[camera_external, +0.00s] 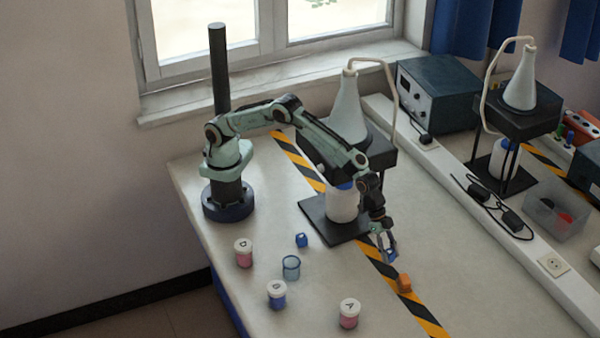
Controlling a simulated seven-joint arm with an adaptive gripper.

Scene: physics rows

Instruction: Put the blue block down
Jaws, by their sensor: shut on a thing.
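My gripper (389,257) points down near the striped tape, right of the middle of the table. It is shut on a small blue block (391,254), which shows between the fingers and is partly hidden by them. I cannot tell for sure whether this block touches the table.
A black stand (327,221) with a white bottle is behind. The table at front right is clear.

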